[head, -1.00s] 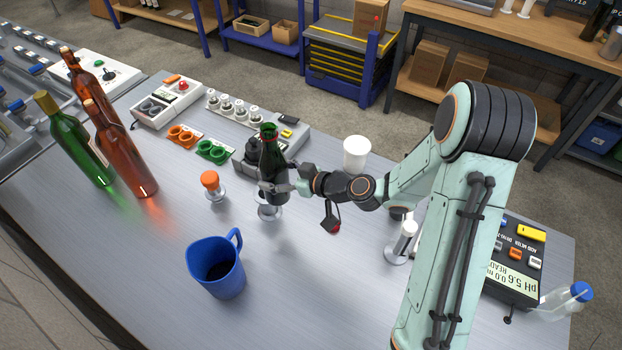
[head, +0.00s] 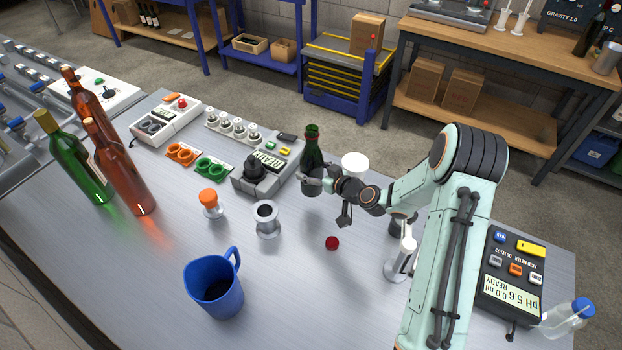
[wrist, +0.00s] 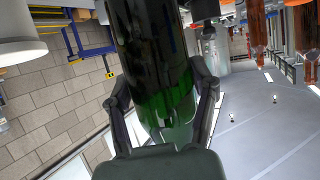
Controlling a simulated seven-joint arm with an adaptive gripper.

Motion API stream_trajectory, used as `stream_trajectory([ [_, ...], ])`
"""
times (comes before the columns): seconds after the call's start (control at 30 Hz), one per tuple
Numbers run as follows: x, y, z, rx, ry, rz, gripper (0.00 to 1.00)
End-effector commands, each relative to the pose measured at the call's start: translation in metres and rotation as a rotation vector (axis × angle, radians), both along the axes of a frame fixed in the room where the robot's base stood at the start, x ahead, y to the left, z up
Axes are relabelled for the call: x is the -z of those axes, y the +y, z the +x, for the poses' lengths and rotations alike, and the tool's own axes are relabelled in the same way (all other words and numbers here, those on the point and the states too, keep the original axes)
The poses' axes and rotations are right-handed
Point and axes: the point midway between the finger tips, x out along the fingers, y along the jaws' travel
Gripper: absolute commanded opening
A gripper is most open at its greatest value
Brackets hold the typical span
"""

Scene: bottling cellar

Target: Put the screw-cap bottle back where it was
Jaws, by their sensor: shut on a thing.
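My gripper (head: 311,182) is shut around the lower body of a dark green bottle (head: 312,155), which is upright with an open neck and no cap showing. The bottle fills the middle of the wrist view (wrist: 155,60), between the two fingers. In the head view it is just right of the grey meter with a black top; I cannot tell how far its base is above the table. A corked-looking green bottle (head: 72,158) and two amber bottles (head: 122,170) (head: 90,98) stand at the left. A small red round thing (head: 332,243) lies on the table.
A blue mug (head: 215,286) is at the front. The grey meter (head: 268,168) and a white cup (head: 355,166) flank the bottle. A pH meter (head: 512,278) is at right.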

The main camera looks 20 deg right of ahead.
Motion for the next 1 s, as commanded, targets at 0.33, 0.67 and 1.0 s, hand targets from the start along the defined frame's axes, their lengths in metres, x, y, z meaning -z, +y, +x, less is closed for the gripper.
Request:
stream_trajectory([
  [0.33,0.035,-0.002,0.030,-0.001,-0.003,0.002,0.18],
  [0.67,0.065,-0.003,0.030,0.000,-0.004,0.001,0.18],
  [1.0,0.068,-0.003,0.029,-0.001,-0.001,0.000,0.74],
])
